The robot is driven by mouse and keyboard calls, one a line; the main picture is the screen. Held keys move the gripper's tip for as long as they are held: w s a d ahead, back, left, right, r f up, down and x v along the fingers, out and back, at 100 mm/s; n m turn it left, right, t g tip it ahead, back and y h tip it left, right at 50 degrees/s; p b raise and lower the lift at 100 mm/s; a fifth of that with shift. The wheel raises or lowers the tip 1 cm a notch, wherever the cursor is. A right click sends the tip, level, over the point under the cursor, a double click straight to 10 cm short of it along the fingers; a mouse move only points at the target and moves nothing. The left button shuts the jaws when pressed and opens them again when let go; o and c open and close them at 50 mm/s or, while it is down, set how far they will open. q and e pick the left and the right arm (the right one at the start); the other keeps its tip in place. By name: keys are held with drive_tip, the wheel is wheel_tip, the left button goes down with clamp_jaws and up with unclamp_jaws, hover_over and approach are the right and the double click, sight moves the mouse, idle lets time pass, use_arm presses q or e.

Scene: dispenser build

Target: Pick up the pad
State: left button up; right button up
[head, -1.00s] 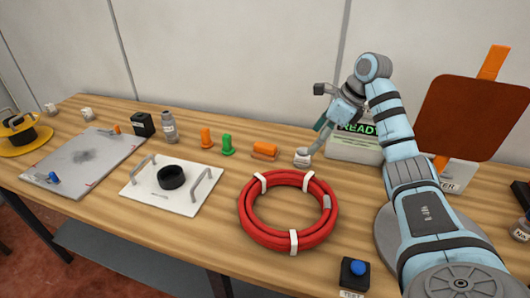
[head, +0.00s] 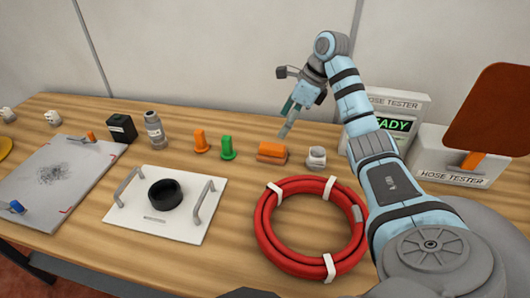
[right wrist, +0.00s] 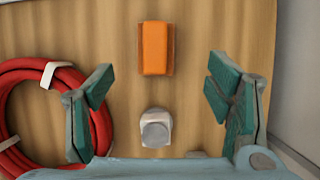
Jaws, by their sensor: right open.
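The pad appears to be the orange block with a brownish lower layer (head: 271,153), lying flat on the wooden table left of a small white fitting (head: 317,157). In the right wrist view the orange pad (right wrist: 155,48) lies beyond the fingertips, near the middle. The white fitting (right wrist: 155,128) shows between the fingers there. My right gripper (head: 289,120) is in the air above the pad, apart from it. In the right wrist view its green-padded fingers (right wrist: 160,95) are spread wide and hold nothing. My left gripper is not in view.
A red hose coil (head: 263,240) lies in front of the pad. Green (head: 227,148) and orange (head: 200,141) upright pieces stand left of it. A white plate with handles (head: 135,215) and a smudged grey board (head: 20,185) lie further left. Hose testers (head: 460,178) stand right.

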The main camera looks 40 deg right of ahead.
sight(273, 146)
drive_tip(key=f, duration=0.1)
drive_tip(key=f+b, duration=0.1)
drive_tip(key=f, duration=0.3)
drive_tip(key=shift+a+f, duration=0.1)
drive_tip(key=shift+a, duration=0.3)
drive_tip(key=x, duration=0.1)
drive_tip(key=b+x, duration=0.1)
drive_tip(key=x, duration=0.1)
drive_tip(key=b+x, duration=0.1)
drive_tip(key=x, duration=0.1)
drive_tip(key=shift+w+a, duration=0.4)
drive_tip(key=shift+w, duration=0.05)
drive_tip(key=shift+f, duration=0.1)
drive_tip(key=c, duration=1.4)
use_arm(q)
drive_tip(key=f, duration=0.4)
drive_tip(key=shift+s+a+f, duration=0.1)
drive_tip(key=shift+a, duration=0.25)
use_arm(e)
drive_tip(key=shift+o, duration=0.2)
